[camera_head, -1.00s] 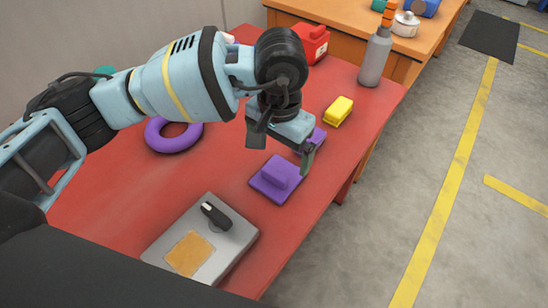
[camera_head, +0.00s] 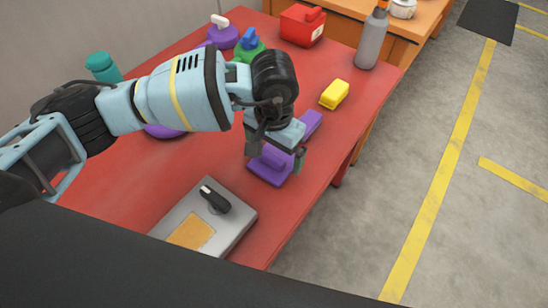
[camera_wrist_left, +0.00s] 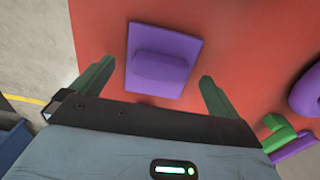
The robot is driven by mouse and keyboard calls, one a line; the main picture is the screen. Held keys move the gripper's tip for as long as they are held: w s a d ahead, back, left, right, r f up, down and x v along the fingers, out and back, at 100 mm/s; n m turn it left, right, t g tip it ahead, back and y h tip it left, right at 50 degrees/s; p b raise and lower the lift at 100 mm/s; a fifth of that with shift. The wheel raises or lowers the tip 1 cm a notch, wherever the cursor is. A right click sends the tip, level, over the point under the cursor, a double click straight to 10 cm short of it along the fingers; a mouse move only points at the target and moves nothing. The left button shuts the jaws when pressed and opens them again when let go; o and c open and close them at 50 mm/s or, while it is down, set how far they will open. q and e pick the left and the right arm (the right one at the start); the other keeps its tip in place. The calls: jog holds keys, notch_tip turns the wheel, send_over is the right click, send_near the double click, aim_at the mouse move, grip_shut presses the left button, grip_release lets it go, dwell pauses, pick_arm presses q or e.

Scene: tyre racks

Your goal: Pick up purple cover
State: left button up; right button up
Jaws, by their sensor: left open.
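The purple cover (camera_head: 270,168) is a flat square plate with a raised block handle, lying on the red table (camera_head: 300,205). In the left wrist view the cover (camera_wrist_left: 163,50) lies just ahead of the fingers, its handle between their lines. My left gripper (camera_head: 272,160) is open and empty, pointing down over the cover; its fingers also show in the left wrist view (camera_wrist_left: 155,85), one on each side of the handle. In the head view the gripper partly hides the cover. I cannot tell whether the fingers touch it. My right gripper is not in view.
A purple block (camera_head: 311,124) lies just behind the cover, and a yellow block (camera_head: 334,94) lies farther back. A grey box (camera_head: 228,225) with a black handle stands in front. A purple ring (camera_head: 163,131) is partly behind my arm. A grey bottle (camera_head: 371,42) stands at the back right.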

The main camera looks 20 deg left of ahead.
pick_arm(q)
jog(key=shift+f, duration=0.8)
jog(key=c, duration=1)
jog(key=shift+r, duration=0.2)
jog(key=shift+c, duration=0.2)
jog(key=shift+r, duration=0.25)
notch_tip(320, 180, up, 3)
jog(key=shift+w+r+p, duration=0.1)
jog(key=shift+r+p, duration=0.05)
jog(key=shift+p, duration=0.65)
jog(key=s+d, duration=0.9)
jog(key=d, duration=0.4)
jog(key=shift+d+r, duration=0.25)
jog(key=shift+r, duration=0.2)
